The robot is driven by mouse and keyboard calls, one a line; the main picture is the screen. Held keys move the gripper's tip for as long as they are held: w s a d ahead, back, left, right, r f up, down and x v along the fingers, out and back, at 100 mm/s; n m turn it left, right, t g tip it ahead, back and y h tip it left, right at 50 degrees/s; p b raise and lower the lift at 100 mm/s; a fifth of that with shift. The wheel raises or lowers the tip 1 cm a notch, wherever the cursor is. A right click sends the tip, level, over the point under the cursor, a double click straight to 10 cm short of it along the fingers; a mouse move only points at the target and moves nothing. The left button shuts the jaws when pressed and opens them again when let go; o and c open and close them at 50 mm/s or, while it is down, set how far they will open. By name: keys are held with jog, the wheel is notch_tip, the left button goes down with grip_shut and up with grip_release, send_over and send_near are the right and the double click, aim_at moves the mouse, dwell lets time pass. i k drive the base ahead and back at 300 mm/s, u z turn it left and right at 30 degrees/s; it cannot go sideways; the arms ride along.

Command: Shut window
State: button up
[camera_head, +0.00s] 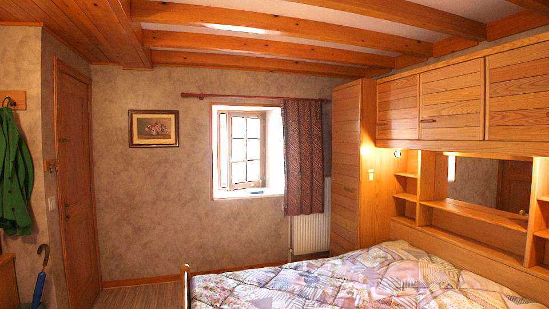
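The window (245,150) is set in a recess in the far wall, near the middle of the camera_head view. It has a pale wooden frame with several panes, and bright light comes through it. A casement seems to stand at a slight angle on the left of the recess, but I cannot tell for certain how far it is open. A dark patterned curtain (304,157) hangs at the right side of the window and does not cover the panes. My gripper is not in view.
A bed (370,283) with a patchwork cover fills the lower right. Overbed cabinets (451,100) and a tall wardrobe (347,165) line the right side. A radiator (310,234) stands below the curtain. Wooden floor (138,297) shows left of the bed, by a closed door (76,188).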

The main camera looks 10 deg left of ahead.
aim_at(245, 184)
jog(key=u, duration=2.4)
jog(key=i, duration=3.9)
jog(key=z, duration=1.95)
jog(key=i, duration=0.75)
jog(key=u, duration=0.15)
